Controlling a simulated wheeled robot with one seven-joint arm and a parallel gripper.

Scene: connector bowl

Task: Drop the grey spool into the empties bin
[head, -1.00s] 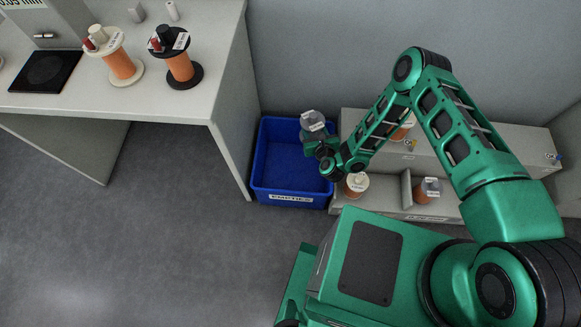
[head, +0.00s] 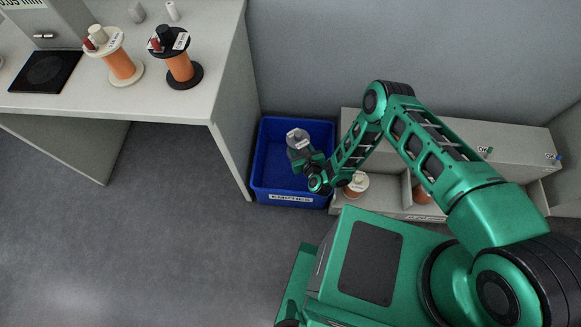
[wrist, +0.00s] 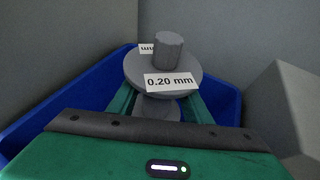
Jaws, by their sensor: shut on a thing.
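The grey spool (head: 298,140) is held in my gripper (head: 303,158), over the blue empties bin (head: 290,199). In the wrist view the grey spool (wrist: 155,75) stands about upright between the fingers, with a "0.20 mm" label and a round knob on its top flange. My gripper (wrist: 157,108) is shut on it below that flange. The blue bin (wrist: 222,102) shows around and below the spool in the wrist view. The lower part of the spool is partly hidden by my gripper.
A table (head: 180,103) at the left carries a cream-flanged orange spool (head: 120,65) and a black-flanged orange spool (head: 179,67). A low shelf unit (head: 465,150) stands right of the bin, with a cream-flanged spool (head: 356,184) close to the bin's right edge. Floor is clear in front.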

